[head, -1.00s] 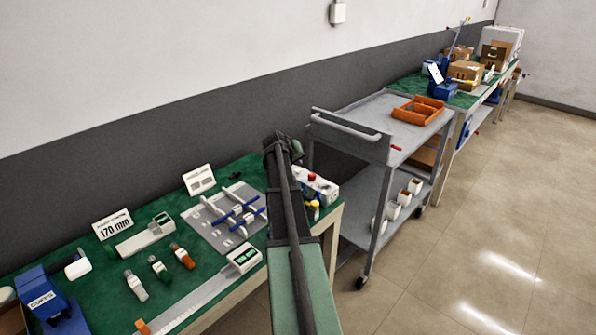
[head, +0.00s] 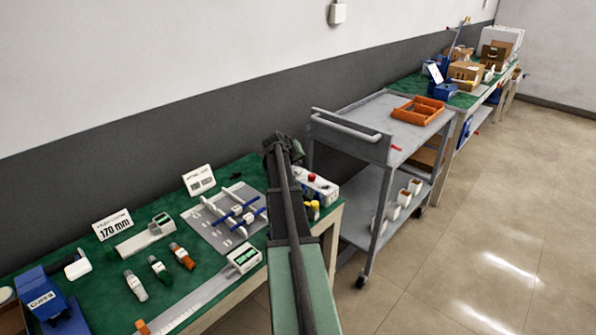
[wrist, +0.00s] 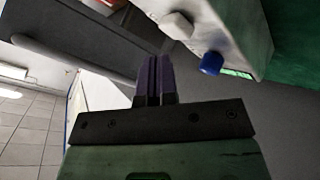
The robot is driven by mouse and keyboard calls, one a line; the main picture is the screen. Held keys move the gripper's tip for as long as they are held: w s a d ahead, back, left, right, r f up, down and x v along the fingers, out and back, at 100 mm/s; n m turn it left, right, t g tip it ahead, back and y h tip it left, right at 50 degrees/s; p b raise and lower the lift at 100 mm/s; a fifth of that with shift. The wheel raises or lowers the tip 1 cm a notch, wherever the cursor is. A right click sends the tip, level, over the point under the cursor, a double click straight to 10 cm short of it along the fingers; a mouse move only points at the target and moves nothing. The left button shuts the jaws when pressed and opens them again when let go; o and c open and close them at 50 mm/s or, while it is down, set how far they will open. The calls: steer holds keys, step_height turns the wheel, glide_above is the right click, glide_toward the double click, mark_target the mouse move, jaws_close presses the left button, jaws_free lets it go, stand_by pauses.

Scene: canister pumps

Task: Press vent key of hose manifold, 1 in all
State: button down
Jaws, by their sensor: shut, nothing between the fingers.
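A white box-shaped unit (head: 326,190), likely the hose manifold, stands at the right end of the green bench, partly hidden behind my arm. It has a red knob (head: 311,177) on top and a yellow part (head: 314,207) at its front. In the wrist view a white housing (wrist: 232,22) shows at upper right, with a blue round knob (wrist: 211,63) and a pale grey knob (wrist: 177,25). I cannot tell which part is the vent key. My gripper (wrist: 155,60) is shut and empty, its tips left of the blue knob and apart from it. In the head view my arm hides the fingers.
A grey cart (head: 375,130) with an orange tray (head: 418,110) stands just right of the bench.

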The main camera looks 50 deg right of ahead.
mark_target(296, 170)
stand_by(0.3)
steer(key=shift+f+b, duration=0.45)
steer(key=shift+f+b, duration=0.4)
steer(key=shift+b, duration=0.05)
stand_by(0.5)
stand_by(0.3)
steer(key=shift+r+p, duration=0.85)
steer(key=shift+p, duration=0.05)
step_height(296, 170, up, 5)
steer(key=p, duration=0.5)
steer(key=shift+r, duration=0.15)
